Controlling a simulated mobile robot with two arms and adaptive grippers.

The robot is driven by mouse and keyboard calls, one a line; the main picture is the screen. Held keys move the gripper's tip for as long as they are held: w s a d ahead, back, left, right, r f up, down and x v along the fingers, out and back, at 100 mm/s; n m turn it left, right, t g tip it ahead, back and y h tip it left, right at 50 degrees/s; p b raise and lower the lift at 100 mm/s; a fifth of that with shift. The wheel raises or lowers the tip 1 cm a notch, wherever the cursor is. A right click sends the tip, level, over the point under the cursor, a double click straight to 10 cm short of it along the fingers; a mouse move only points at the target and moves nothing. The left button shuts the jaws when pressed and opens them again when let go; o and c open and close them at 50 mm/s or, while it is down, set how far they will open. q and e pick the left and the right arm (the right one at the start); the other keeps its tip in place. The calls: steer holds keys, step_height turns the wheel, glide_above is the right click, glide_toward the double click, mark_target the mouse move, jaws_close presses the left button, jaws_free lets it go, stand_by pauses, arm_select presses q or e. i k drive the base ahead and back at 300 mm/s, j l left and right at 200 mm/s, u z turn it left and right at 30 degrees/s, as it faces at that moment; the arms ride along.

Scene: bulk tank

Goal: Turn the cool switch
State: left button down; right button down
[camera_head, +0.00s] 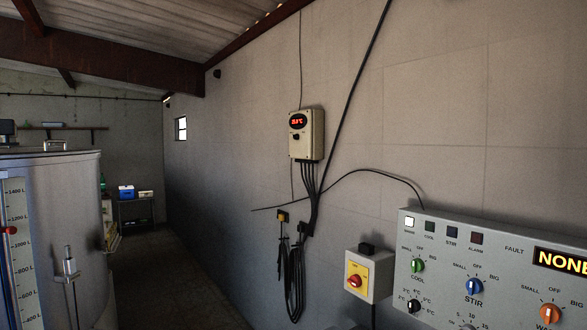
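The control panel (497,250) is a grey box at the lower right, cut off by the frame's right and bottom edges. Its cool switch (418,266) is a green knob labelled COOL, with SMALL, OFF and BIG marked around it. A blue STIR knob (474,287) and an orange knob (550,313) sit to its right. A black knob (414,306) with temperature marks sits below it. The exact pointing of the green knob is too small to tell. Neither of my grippers is in view.
A temperature controller (306,135) with hanging cables is higher up. A large steel tank (75,220) stands at left. The floor between tank and wall (165,260) is clear.

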mark_target(417, 265)
steer(key=i+j, duration=0.1)
steer(key=i, duration=0.2)
steer(key=i+j, duration=0.15)
steer(key=i+j+z, duration=0.15)
steer(key=i+z, duration=0.15)
steer(key=z, duration=0.15)
steer(key=i+j+z, duration=0.2)
steer(key=z, duration=0.2)
steer(key=i+j+z, duration=0.25)
steer(key=z, duration=0.2)
